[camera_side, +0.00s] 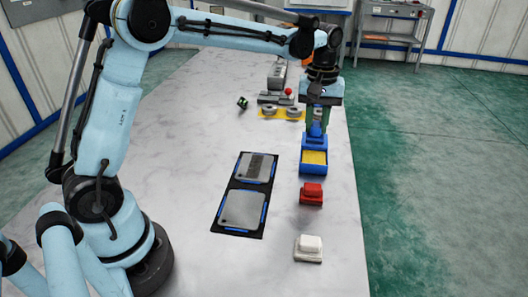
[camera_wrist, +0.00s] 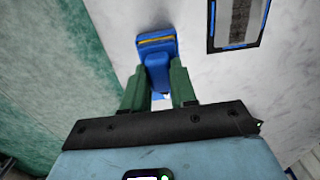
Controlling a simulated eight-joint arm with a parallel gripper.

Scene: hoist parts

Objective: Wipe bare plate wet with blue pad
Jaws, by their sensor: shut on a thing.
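My gripper (camera_side: 316,125) is shut on the handle of the blue pad (camera_side: 315,141). In the wrist view, its green fingers (camera_wrist: 158,88) clasp the handle of the blue pad (camera_wrist: 156,62) from both sides. A blue tray (camera_side: 313,171) with a yellow inside lies just below and in front of the pad; I cannot tell whether they touch. Two grey plates lie in a black frame (camera_side: 237,234). The near plate (camera_side: 242,209) looks bare and dry. The far plate (camera_side: 247,174) has a dark textured patch. The frame's corner shows in the wrist view (camera_wrist: 214,42).
A red pad (camera_side: 312,194) and a white pad (camera_side: 308,248) stand on the right side of the table, nearer the camera. Grey parts on a yellow base (camera_side: 281,113) and a small green block (camera_side: 242,102) lie farther back. The table's right edge is close to the pads.

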